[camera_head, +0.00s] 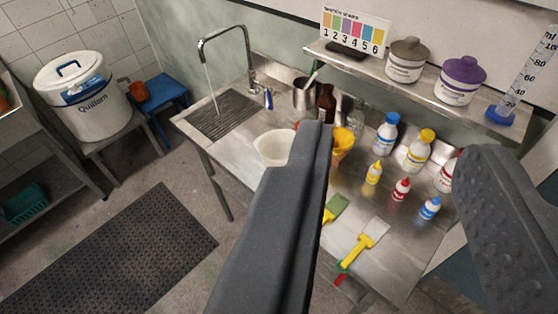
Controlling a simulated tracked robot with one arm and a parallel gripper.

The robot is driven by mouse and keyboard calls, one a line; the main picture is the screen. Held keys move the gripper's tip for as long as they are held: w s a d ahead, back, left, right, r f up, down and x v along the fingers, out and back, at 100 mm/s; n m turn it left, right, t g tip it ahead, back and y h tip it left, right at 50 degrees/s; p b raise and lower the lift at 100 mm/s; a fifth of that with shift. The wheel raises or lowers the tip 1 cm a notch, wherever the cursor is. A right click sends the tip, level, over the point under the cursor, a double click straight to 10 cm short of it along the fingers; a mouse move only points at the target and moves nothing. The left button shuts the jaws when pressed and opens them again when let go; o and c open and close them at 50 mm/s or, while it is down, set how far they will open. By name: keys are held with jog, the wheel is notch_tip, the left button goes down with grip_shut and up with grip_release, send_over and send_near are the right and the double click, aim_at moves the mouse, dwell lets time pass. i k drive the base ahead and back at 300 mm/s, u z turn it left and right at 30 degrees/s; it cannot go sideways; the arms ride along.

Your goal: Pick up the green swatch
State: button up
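A small flat green piece (337,207) lies on the steel table, just right of my left finger. A yellow part shows beside it at the finger's edge, and the finger may hide more of it. I cannot tell for sure that it is the green swatch. A smaller green bit (343,267) shows at the table's front edge, by the end of a yellow-handled scraper (365,244), with a red bit below it. My gripper (396,142) is open, its two dark fingers wide apart, with nothing held between them. The fingers look well above the table.
Small dropper bottles (401,189) and larger bottles (418,150) stand on the table's right half. A white bowl (273,147) and yellow funnel (343,142) stand near the left finger. A wall shelf (395,83) holds jars and a colour chart. The sink tap (250,60) runs.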

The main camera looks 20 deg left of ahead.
aim_at(336, 206)
jog(key=z, duration=0.05)
jog(key=k, duration=0.6)
jog(key=u, duration=0.4)
jog(key=i, duration=0.6)
jog(key=u, duration=0.5)
jog(key=i, duration=0.85)
jog(key=z, duration=0.2)
